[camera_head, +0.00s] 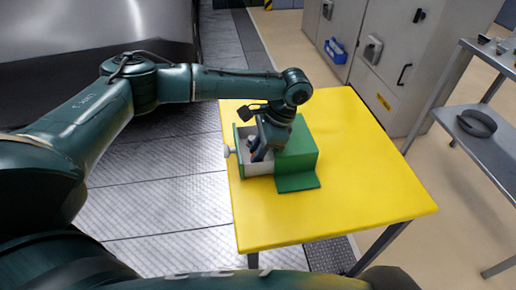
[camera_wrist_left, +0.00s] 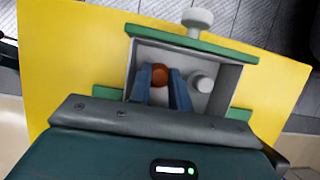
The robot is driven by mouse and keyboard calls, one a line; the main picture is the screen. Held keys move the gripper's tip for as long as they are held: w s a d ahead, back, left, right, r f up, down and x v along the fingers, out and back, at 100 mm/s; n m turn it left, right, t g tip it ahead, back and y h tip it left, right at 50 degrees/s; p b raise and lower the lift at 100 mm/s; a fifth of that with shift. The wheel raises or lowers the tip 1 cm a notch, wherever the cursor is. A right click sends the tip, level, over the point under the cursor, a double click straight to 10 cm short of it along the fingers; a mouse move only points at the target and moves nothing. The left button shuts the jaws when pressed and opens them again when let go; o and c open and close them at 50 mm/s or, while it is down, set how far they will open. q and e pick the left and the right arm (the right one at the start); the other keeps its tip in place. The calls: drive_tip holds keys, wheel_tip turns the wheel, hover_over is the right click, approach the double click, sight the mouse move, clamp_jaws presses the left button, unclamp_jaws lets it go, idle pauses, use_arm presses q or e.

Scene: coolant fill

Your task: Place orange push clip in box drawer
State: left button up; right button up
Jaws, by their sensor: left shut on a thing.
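The green box (camera_head: 300,155) stands on the yellow table, and its drawer (camera_head: 259,170) is pulled out to the left. The drawer's grey inside wall (camera_wrist_left: 229,82) and white knob (camera_wrist_left: 197,19) show in the left wrist view. My left gripper (camera_head: 257,152) points down into the open drawer. In the left wrist view its blue fingers (camera_wrist_left: 162,88) are shut on the orange push clip (camera_wrist_left: 160,75), of which the round top shows. The clip's lower part is hidden, so I cannot tell whether it touches the drawer floor. My right gripper is out of view.
A white round piece (camera_wrist_left: 202,83) lies in the drawer beside the right finger. The yellow table (camera_head: 370,190) is clear to the right of the box. A metal shelf (camera_head: 485,135) with a dark curved part stands at right, near grey cabinets (camera_head: 375,55).

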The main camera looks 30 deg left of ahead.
use_arm(q)
drive_tip(key=o, duration=0.6)
drive_tip(key=shift+f, duration=0.15)
drive_tip(key=shift+r, duration=0.3)
drive_tip(key=v, duration=1.1)
drive_tip(key=shift+w+d+r, duration=0.1)
drive_tip(key=shift+r, duration=0.3)
